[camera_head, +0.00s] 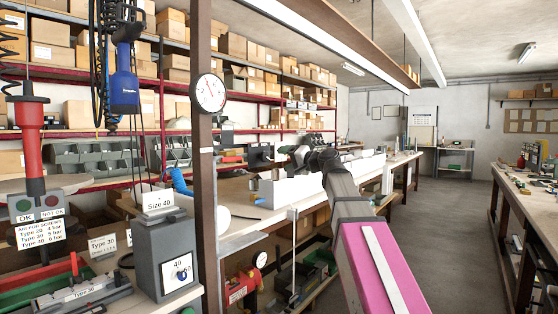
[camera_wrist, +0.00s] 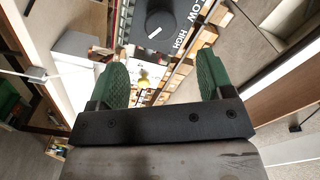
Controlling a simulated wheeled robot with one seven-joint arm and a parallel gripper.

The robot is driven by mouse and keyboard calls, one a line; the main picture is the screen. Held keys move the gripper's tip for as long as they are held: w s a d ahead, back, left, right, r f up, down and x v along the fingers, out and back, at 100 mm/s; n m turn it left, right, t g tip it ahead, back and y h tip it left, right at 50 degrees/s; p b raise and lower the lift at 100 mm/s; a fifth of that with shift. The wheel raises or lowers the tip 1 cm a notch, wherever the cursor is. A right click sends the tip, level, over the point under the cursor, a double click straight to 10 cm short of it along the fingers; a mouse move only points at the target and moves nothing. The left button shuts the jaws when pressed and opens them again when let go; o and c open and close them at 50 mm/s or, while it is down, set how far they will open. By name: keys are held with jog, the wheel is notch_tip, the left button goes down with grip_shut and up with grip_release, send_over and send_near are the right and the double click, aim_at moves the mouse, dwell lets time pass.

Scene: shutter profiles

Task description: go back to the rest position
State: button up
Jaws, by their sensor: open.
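My gripper (camera_wrist: 163,62) shows in the wrist view with its two green ribbed fingers wide apart. Nothing is held between them. In the head view my arm reaches from the bottom right up toward the long workbench (camera_head: 238,189), with a pink link in front. The far end of the arm is small and dark there, so its fingers cannot be made out. A black knob (camera_wrist: 160,22) with a white mark, beside the words LOW and HIGH, appears beyond the fingers in the wrist view.
A brown post with a round gauge (camera_head: 209,92) stands left of my arm. A grey Size 40 box (camera_head: 166,250) and a hanging blue tool (camera_head: 124,88) are at the left. Shelves with cardboard boxes line the back. The floor (camera_head: 450,240) at the right is clear.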

jog(key=shift+s+d, duration=0.15)
jog(key=s+d+f+g+h, duration=0.1)
jog(key=d+f+g+h, duration=0.2)
jog(key=f, duration=1.5)
jog(key=s+d+f+g+h, duration=0.15)
jog(key=f+h, duration=0.25)
jog(key=f, duration=1.4)
jog(key=s+d+f+g+h, duration=0.2)
jog(key=s+f, duration=0.4)
jog(key=f, duration=0.3)
jog(key=s+d+f+n+g+h, duration=0.1)
jog(key=s+d+f+g+h, duration=0.1)
jog(key=s+d+f, duration=0.3)
jog(key=s+d+f+g+h, duration=0.2)
jog(key=s+f, duration=0.4)
jog(key=f, duration=0.8)
jog(key=shift+s+d+n+h, duration=0.35)
jog(key=shift+d+h, duration=0.25)
jog(key=shift+d, duration=0.35)
